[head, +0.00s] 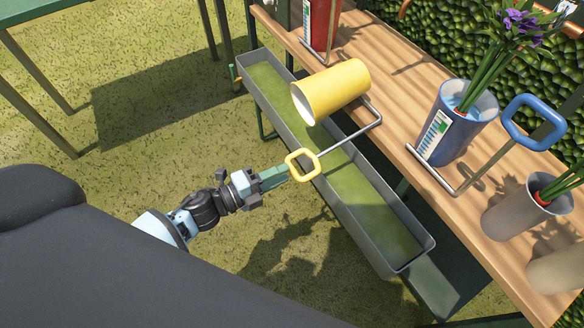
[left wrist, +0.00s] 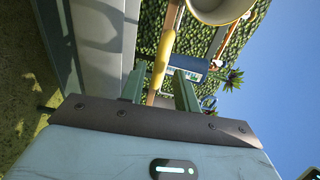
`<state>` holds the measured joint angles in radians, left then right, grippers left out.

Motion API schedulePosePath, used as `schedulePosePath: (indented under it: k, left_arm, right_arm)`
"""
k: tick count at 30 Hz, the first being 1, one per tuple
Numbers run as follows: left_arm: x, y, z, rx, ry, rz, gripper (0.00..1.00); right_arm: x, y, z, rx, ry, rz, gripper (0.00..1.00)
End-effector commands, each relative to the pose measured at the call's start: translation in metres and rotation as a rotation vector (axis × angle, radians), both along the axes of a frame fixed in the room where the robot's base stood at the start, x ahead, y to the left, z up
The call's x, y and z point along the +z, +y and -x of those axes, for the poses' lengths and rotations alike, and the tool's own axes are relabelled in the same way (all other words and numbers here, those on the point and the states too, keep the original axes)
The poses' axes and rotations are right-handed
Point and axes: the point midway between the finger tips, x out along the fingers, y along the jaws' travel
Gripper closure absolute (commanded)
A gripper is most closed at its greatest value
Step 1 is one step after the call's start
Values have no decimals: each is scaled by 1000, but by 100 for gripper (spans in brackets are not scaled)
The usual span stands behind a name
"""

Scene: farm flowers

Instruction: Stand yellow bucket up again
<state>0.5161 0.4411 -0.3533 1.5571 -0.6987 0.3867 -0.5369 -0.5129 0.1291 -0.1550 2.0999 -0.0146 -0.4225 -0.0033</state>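The yellow bucket (head: 335,90) lies on its side at the front edge of the wooden table, its mouth towards the lower left. A grey metal rod runs from it out over the trough to a yellow loop handle (head: 303,166). My left gripper (head: 285,174) is at this loop. In the left wrist view its green fingers (left wrist: 159,86) stand apart, with the yellow handle (left wrist: 161,62) showing in the gap between them. The bucket's rim (left wrist: 222,18) shows at the top there. My right gripper is not in view.
A long grey trough (head: 408,215) runs along the table (head: 405,92) front. A blue bucket with purple flowers (head: 455,125) and its blue-handled rod stand to the right. A red bucket (head: 320,25) is behind, grey pots (head: 520,212) are at right. Grass is open at left.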

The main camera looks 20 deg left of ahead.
Motion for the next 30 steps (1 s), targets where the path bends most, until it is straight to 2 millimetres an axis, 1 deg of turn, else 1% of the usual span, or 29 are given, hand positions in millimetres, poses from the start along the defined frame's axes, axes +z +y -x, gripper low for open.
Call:
schedulePosePath:
  k: [1,3,9,14,20,27,30]
  left_arm:
    - [-1,-5,-7,0,0,1,68]
    - [-1,-12,-15,1,0,1,68]
    - [-3,-23,-30,1,1,2,68]
    - [-3,-26,-33,1,2,1,68]
    - [-3,-26,-33,1,2,1,68]
    - [-3,-26,-33,1,2,1,100]
    - [-3,-26,-33,1,2,1,100]
  right_arm:
    - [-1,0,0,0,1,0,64]
    - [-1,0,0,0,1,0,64]
    - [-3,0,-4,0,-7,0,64]
    - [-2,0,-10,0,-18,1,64]
    - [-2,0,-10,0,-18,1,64]
    - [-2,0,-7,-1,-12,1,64]
    - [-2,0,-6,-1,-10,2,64]
